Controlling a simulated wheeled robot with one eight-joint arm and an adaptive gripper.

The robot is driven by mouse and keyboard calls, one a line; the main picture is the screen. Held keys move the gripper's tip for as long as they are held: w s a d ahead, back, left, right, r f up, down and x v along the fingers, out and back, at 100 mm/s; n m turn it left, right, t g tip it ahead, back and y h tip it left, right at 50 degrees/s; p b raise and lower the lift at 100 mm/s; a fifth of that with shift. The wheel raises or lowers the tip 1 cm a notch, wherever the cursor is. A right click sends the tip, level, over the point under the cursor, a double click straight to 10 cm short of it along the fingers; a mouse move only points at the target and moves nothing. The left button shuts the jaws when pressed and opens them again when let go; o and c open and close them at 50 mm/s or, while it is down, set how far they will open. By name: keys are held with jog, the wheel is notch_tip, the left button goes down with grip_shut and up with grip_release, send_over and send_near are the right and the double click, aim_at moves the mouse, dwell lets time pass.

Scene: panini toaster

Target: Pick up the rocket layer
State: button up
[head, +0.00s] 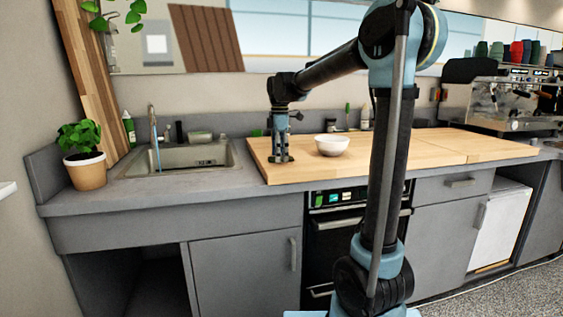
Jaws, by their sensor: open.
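My gripper (280,157) points down at the left part of the wooden board (440,147) on the counter. Its fingertips are at or just above the board's surface; I cannot tell whether they touch it. It is open, and I see nothing clearly between the fingers. I cannot make out the rocket layer in this view; it may be too small or hidden by the gripper. A white bowl (332,145) stands on the board just right of my gripper.
A sink (190,157) with a tap is left of the board. A potted plant (86,172) stands at the counter's left end. Small bottles stand behind the bowl. A coffee machine (505,97) is at the back right. The board's right part is clear.

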jog(key=c, duration=1.1)
jog(key=shift+r, duration=0.15)
notch_tip(320, 180, up, 10)
jog(key=o, duration=0.4)
jog(key=c, duration=0.5)
